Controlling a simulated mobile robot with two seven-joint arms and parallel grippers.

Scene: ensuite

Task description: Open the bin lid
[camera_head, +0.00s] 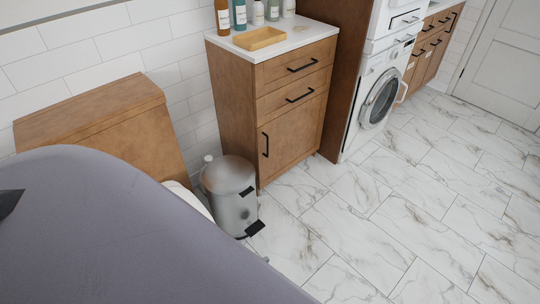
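The bin (236,212) is a small silver metal cylinder standing upright on the floor. It is beside the wooden cabinet and in front of the white tiled wall. Its round lid (229,175) is grey and lies flat on the rim, closed. A black pedal (254,228) sticks out low at the front right of the bin, and a small dark part shows near the lid's right edge. Neither gripper can be made out in the head view. A small dark piece shows at the left edge, but I cannot tell what it is.
A wooden cabinet (291,97) with a white top, bottles and a tray (260,39) stands close behind the bin. A wooden box-like unit (107,122) is left of it. A large smooth grey-purple surface fills the lower left. The marble floor (400,225) at right is clear.

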